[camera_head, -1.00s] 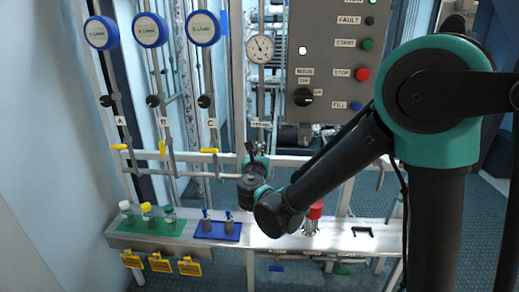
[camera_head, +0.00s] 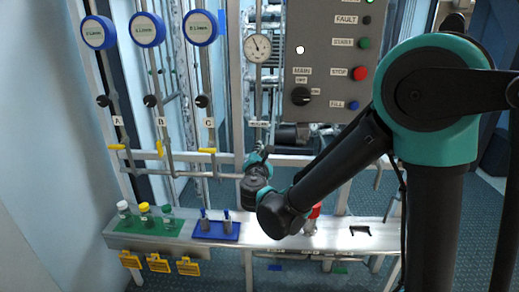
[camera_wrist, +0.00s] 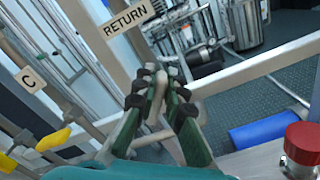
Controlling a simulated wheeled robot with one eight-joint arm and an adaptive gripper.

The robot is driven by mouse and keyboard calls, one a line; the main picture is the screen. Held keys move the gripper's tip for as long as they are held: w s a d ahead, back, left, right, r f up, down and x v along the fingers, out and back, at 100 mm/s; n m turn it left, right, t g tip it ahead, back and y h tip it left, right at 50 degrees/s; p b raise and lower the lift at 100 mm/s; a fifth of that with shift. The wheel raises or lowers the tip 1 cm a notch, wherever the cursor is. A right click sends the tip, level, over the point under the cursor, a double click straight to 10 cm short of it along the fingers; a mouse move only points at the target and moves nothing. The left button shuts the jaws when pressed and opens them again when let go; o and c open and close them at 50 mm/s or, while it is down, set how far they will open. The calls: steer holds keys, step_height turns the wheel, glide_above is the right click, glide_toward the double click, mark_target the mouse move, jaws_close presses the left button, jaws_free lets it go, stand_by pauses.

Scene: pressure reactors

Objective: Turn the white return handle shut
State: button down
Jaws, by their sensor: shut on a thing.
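The white return handle (camera_wrist: 157,98) shows as a pale lever between the green fingers of my gripper (camera_wrist: 160,92) in the wrist view. My gripper is shut on it, and the fingers hide part of its length. The RETURN label (camera_wrist: 125,19) is on the upright post just above the handle. In the head view my gripper (camera_head: 263,150) is at the pipe below the pressure gauge (camera_head: 257,47). The handle is too small and covered there to make out.
Yellow valve handles (camera_head: 117,147) are on the lines at left, marked A, B and C. A horizontal rail crosses behind my gripper. Below is a shelf with capped bottles (camera_head: 145,214), a blue tray (camera_head: 231,235) and a red-capped item (camera_wrist: 303,143). A grey control panel (camera_head: 330,75) is at upper right.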

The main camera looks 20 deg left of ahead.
steer(key=m, duration=0.5)
steer(key=shift+d+f+m, duration=0.3)
steer(key=shift+d+f, duration=0.05)
steer(key=shift+f, duration=0.05)
steer(key=shift+f+m, duration=0.2)
steer(key=shift+m, duration=0.95)
steer(key=shift+f+m, duration=0.2)
steer(key=shift+m, duration=0.95)
steer(key=c, duration=1.6)
jaws_free()
steer(key=v, duration=1.2)
